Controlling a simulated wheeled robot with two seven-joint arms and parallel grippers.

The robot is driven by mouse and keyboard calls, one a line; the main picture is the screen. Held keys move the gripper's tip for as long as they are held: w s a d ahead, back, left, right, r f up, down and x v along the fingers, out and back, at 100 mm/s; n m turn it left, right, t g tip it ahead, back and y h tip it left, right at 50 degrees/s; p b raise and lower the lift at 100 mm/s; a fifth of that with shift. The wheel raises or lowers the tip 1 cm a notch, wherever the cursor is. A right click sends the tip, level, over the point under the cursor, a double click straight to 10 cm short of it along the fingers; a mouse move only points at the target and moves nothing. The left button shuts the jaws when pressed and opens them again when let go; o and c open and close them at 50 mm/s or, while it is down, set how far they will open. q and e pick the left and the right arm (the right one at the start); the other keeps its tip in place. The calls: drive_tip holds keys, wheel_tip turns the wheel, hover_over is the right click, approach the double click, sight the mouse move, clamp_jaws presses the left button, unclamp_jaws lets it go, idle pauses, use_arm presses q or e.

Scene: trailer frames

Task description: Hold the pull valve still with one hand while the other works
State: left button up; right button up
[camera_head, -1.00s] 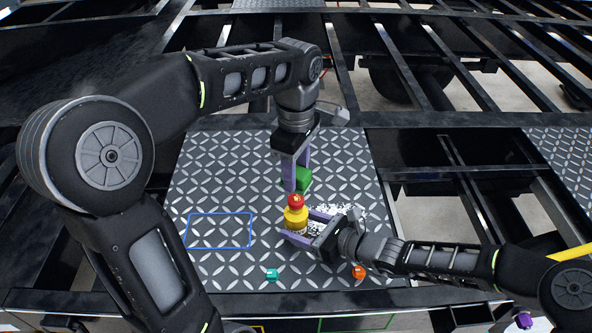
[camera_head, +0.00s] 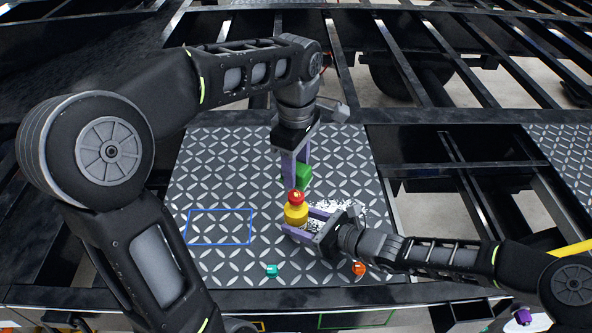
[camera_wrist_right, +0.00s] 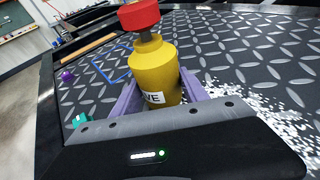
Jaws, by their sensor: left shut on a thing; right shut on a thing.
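The pull valve has a yellow body (camera_head: 296,214) and a red knob (camera_head: 296,196). It stands upright on the diamond plate (camera_head: 220,170). My right gripper (camera_head: 301,223) is shut on the yellow body, one purple finger on each side. In the right wrist view, the yellow body (camera_wrist_right: 153,72) sits between the fingers, with a white label partly hidden and the red knob (camera_wrist_right: 138,14) above.
A white speckled patch (camera_head: 351,218) lies right of the valve. A teal piece (camera_head: 271,270) and an orange piece (camera_head: 358,268) lie near the plate's front edge. A blue outlined rectangle (camera_head: 220,227) at left is empty. Open frame gaps lie right of the plate.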

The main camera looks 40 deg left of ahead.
use_arm(q)
drive_tip(key=r, duration=0.2)
drive_tip(key=w+r, duration=0.1)
drive_tip(key=shift+d+r, duration=0.3)
drive_tip(key=shift+f, duration=0.15)
